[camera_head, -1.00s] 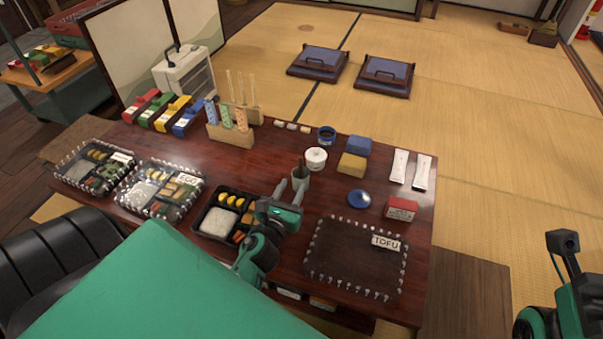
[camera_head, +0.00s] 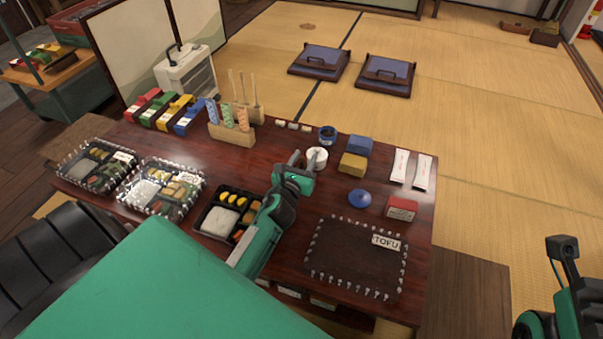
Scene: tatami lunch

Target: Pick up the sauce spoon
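My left gripper (camera_head: 301,160) is over the middle of the dark red table, beside the white round pot (camera_head: 317,153). Its two grey fingers are spread a little apart, and I see nothing clearly held between them. The sauce spoon cannot be made out now. The small grey cup with a dark stick in it, seen earlier at this part of the table, is hidden behind my gripper.
A blue lid (camera_head: 359,198), red box (camera_head: 401,208) and yellow block (camera_head: 353,163) stand right. A wooden holder (camera_head: 232,134) is behind left.

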